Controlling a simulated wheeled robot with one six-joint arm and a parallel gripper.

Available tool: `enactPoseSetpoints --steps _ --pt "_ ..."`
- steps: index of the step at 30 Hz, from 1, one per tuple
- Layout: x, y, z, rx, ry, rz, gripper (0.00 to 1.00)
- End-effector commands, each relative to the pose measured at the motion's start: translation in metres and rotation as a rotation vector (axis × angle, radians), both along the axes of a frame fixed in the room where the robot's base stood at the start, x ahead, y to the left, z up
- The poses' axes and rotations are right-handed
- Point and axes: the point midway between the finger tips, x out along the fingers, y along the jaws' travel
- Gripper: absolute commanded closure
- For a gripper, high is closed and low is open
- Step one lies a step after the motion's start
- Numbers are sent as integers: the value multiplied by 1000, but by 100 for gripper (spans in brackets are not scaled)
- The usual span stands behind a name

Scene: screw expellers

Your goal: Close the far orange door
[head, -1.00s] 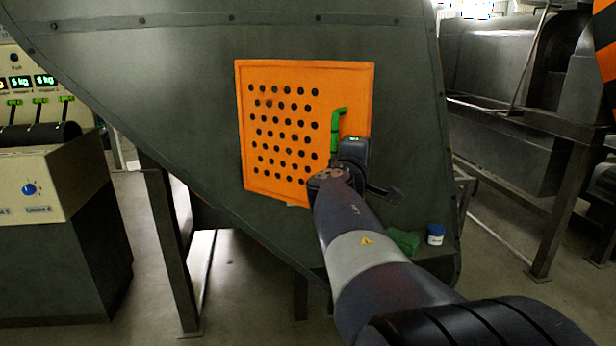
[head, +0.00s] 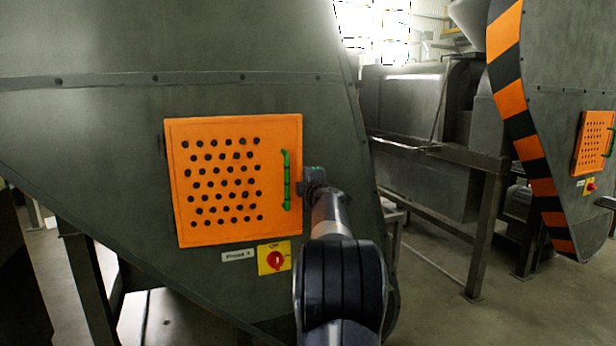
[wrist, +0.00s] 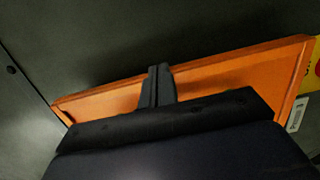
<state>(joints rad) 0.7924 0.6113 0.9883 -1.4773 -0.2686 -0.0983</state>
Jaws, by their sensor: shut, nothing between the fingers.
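A large orange door (head: 235,232) with rows of dark holes and a green handle (head: 286,180) lies nearly flat against a dark machine wall; I cannot tell whether it is fully shut. A smaller orange door (head: 590,140) with a green handle is on another machine, farther off at the right. My gripper (head: 312,180) is beside the large door's right edge, just right of its handle. In the wrist view my gripper (wrist: 157,74) is shut and empty, with its fingers in front of the orange panel (wrist: 220,75). Whether they touch it is unclear.
A yellow plate with a red switch (head: 275,259) and a white label (head: 238,256) are below the large door. A grey machine on a metal frame (head: 483,230) stands behind at the right. Open floor (head: 440,300) shows at the lower right.

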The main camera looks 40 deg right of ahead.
Motion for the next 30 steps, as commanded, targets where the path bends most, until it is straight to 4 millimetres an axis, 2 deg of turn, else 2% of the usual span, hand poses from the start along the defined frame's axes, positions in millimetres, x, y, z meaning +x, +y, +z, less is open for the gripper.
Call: enactPoseSetpoints --steps 1,6,12,30 --pt "6 -6 6 1 2 17 100" --pt "24 -15 6 1 1 71 100" --pt "36 -22 3 1 -1 112 100" --pt "44 -25 2 -1 -7 132 100"
